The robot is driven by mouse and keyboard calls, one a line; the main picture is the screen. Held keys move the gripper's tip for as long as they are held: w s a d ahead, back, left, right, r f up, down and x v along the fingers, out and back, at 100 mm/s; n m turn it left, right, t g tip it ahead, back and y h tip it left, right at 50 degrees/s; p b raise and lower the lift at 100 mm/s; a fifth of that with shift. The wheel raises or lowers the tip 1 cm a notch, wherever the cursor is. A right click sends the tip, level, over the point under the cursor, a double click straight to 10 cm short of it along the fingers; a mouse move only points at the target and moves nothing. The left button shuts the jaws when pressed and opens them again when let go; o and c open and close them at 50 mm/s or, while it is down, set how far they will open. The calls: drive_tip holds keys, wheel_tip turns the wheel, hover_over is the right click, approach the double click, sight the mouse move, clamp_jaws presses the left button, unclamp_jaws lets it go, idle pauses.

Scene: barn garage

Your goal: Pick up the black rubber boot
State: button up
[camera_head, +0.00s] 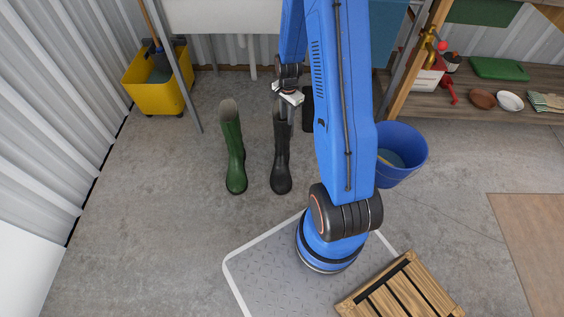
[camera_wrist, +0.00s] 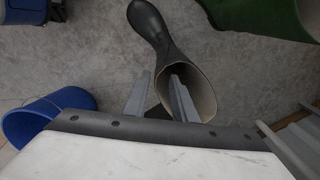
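The black rubber boot (camera_head: 281,165) stands upright on the concrete floor in the head view, left of my arm. In the wrist view the boot (camera_wrist: 152,25) shows its toe at the top and its pale-lined opening near the middle. My gripper (camera_head: 289,118) is at the top of the boot's shaft and partly covers it. In the wrist view its two fingers (camera_wrist: 160,95) are spread, one over or in the opening and the other outside it, with the shaft's rim between them. A gap shows between the fingers; contact with the rim cannot be told.
A green boot (camera_head: 234,150) stands close on the left. A blue bucket (camera_head: 401,155) is to the right. A yellow mop bucket (camera_head: 157,85) and a wooden bench (camera_head: 480,95) are at the back. A wooden crate (camera_head: 400,290) is in front. Floor left of the boots is clear.

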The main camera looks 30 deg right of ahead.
hover_over(286, 139)
drive_tip(key=shift+f, duration=4.25)
drive_tip(key=shift+a, duration=0.15)
drive_tip(key=shift+c, duration=0.3)
clamp_jaws()
